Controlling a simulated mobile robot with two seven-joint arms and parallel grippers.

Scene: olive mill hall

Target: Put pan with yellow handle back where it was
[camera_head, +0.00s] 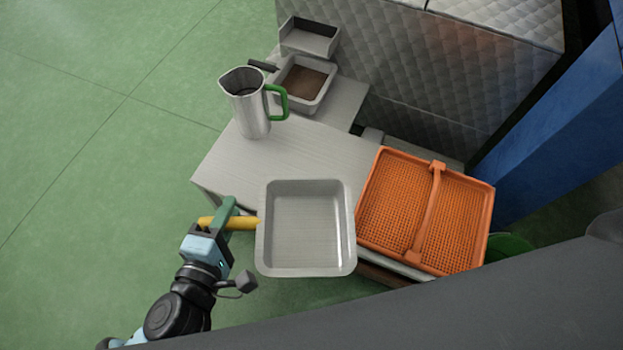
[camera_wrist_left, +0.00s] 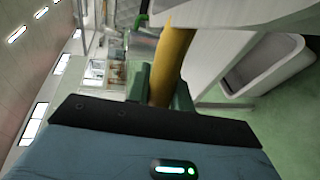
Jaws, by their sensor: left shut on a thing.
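The pan (camera_head: 306,230) is a square, light metal pan with a yellow handle (camera_head: 243,223) on its left side. In the head view it shows over the near part of the grey table; whether it touches the top I cannot tell. My left gripper (camera_head: 227,218) is shut on the yellow handle, left of the pan. The pan looks empty. My right gripper is in neither view.
An orange perforated tray (camera_head: 400,205) with a bar handle lies right of the pan. A metal jug (camera_head: 246,105) with a green handle stands at the table's back. Behind it are a dark-handled pan of brown stuff (camera_head: 303,85) and a metal bin (camera_head: 310,38). Bare table (camera_head: 310,150) lies between.

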